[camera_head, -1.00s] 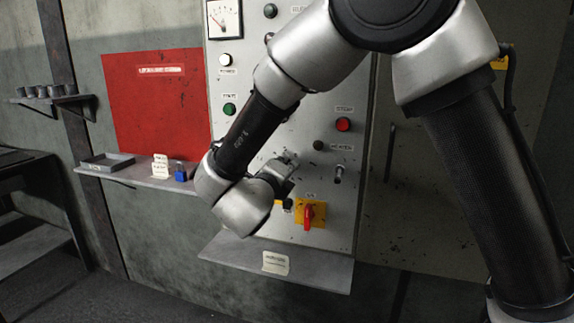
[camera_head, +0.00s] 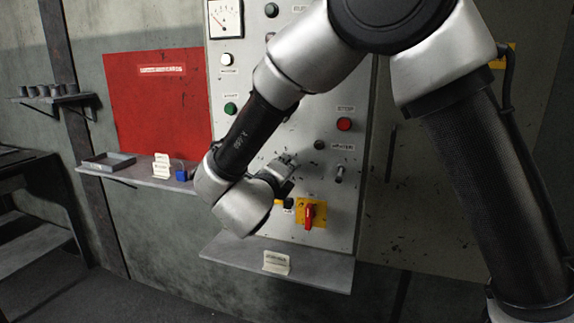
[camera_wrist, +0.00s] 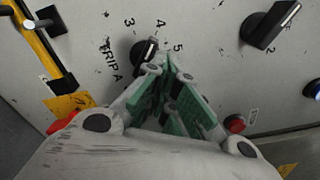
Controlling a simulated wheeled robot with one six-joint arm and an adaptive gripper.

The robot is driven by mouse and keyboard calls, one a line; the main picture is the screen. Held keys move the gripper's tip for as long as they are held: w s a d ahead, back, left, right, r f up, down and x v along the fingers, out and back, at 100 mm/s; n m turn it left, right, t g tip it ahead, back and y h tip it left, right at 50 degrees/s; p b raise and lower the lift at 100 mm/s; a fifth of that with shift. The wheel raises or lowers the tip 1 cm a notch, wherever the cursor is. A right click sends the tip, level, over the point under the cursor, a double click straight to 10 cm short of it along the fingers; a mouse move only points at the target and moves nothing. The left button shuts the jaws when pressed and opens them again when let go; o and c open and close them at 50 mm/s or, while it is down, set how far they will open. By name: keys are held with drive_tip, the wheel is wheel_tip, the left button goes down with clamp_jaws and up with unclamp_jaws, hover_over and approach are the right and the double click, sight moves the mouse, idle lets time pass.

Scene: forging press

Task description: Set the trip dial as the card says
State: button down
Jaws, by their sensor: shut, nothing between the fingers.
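The trip dial (camera_wrist: 146,50) is a black knob on the grey panel, lettered TRIP A, with 3, 4 and 5 around it in the wrist view. Its upper end lies near 4 and 5; my fingers partly cover it, so I cannot tell its exact setting. My gripper (camera_wrist: 168,66) is shut and empty, with its green-padded fingertips at the dial's edge; I cannot tell if they touch. In the head view my gripper (camera_head: 288,162) is in front of the panel. A white card (camera_head: 276,262) stands on the lower ledge and another card (camera_head: 161,166) on the left shelf; their writing is illegible.
A second black knob (camera_wrist: 275,24) marked 2 and a red button (camera_wrist: 235,123) flank the dial. A yellow plate with a red switch (camera_head: 309,217) sits low on the panel. A blue block (camera_head: 181,175) and a tray (camera_head: 109,162) are on the left shelf.

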drive_tip(key=shift+s+d+r, duration=0.3)
drive_tip(key=shift+s+r, duration=0.05)
drive_tip(key=shift+r, duration=0.1)
drive_tip(key=v, duration=0.8)
idle(0.3)
